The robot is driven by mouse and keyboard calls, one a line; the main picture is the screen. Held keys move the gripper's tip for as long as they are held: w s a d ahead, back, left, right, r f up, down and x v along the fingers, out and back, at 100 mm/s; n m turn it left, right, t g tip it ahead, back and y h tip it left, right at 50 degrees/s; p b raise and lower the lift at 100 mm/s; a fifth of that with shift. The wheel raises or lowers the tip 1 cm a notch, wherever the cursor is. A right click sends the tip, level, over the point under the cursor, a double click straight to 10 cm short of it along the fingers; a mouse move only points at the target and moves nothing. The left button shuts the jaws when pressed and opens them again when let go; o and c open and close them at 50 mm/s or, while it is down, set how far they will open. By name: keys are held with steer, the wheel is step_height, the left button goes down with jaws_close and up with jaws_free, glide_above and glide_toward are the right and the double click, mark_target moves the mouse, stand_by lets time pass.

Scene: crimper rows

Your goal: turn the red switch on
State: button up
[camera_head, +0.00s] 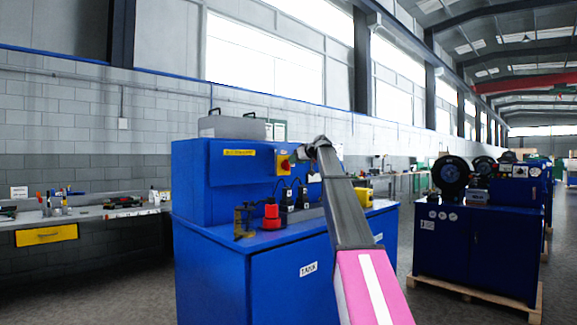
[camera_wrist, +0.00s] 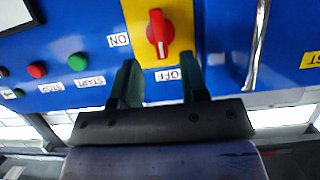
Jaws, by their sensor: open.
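The red switch (camera_wrist: 160,33) is a red rotary knob on a yellow plate (camera_wrist: 181,15), fixed to a blue panel. In the wrist view its bar stands upright in the picture, its lower end towards the "OFF" label (camera_wrist: 174,75). The "ON" label (camera_wrist: 118,40) is to its left. My gripper (camera_wrist: 159,68) is open and empty; its two dark fingers stand apart just below the knob, either side of its line. Contact cannot be told. In the head view the switch (camera_head: 284,163) is on the blue machine's face, with my gripper (camera_head: 310,150) close beside it.
The wrist view shows red (camera_wrist: 37,70) and green (camera_wrist: 77,62) buttons left of the switch and a metal bar (camera_wrist: 258,45) to the right. In the head view a red-topped tool (camera_head: 271,214) and black parts stand on the blue bench below. Another blue machine (camera_head: 475,240) stands right.

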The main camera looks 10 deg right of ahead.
mark_target(287, 165)
steer(key=x, duration=0.5)
steer(key=shift+w+a, duration=0.2)
steer(key=shift+w, duration=0.05)
steer(key=shift+c, duration=0.3)
jaws_close()
